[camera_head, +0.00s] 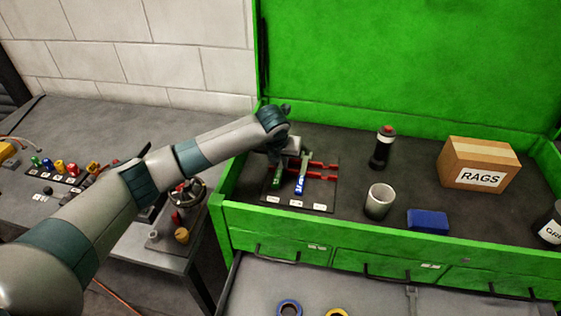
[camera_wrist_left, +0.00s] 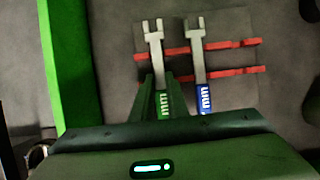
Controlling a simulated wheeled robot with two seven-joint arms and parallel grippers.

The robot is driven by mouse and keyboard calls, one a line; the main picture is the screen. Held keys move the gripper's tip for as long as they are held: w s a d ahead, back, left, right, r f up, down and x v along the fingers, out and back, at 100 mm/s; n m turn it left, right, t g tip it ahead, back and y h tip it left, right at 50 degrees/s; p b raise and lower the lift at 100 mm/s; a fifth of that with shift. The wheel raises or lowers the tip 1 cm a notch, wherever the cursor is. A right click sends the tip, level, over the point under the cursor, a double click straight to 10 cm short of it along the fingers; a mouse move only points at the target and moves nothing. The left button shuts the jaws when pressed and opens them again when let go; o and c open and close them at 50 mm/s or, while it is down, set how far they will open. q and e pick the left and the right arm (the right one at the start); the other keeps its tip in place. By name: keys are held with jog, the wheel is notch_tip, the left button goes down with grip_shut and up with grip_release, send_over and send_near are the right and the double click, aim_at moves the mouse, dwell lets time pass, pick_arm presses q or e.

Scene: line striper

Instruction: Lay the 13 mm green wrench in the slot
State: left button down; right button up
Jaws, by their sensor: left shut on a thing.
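The green wrench (camera_head: 277,180) is at the left part of a dark tool board (camera_head: 325,195) in the green chest. In the left wrist view its grey open-ended head (camera_wrist_left: 154,37) points away and its green label (camera_wrist_left: 163,104) sits between the finger tips. My left gripper (camera_wrist_left: 160,88) is shut on it. In the head view my left gripper (camera_head: 286,150) covers the wrench's far part. The wrench crosses the left ends of the red slotted rails (camera_wrist_left: 232,44); I cannot tell whether it rests in them. My right gripper is out of view.
A blue wrench (camera_wrist_left: 202,97) lies just right, parallel on the rails. To the right are a dark bottle (camera_head: 382,150), a grey cup (camera_head: 379,201), a blue block (camera_head: 428,221) and a rags box (camera_head: 480,166). The green chest wall (camera_wrist_left: 68,60) is close on the left.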

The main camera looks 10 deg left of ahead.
pick_arm(q)
jog(key=shift+s+f+p, duration=0.3)
jog(key=shift+f, duration=0.15)
dwell(0.7)
jog(key=shift+w+r+p, duration=0.15)
jog(key=shift+r+p, duration=0.2)
jog(key=shift+p, duration=0.2)
jog(key=shift+w+r, duration=0.15)
jog(key=shift+r, duration=0.25)
dwell(0.3)
jog(key=shift+p, duration=0.7)
dwell(0.5)
jog(key=shift+f, duration=0.5)
dwell(1.2)
jog(key=shift+s+f, duration=0.15)
jog(key=shift+s, duration=0.05)
dwell(0.3)
jog(key=shift+s+f, duration=0.1)
jog(key=shift+f, duration=0.05)
dwell(0.4)
jog(key=shift+w+r, duration=0.2)
jog(key=shift+r, duration=0.5)
jog(key=shift+w+r, duration=0.1)
jog(key=shift+w, duration=0.05)
dwell(0.8)
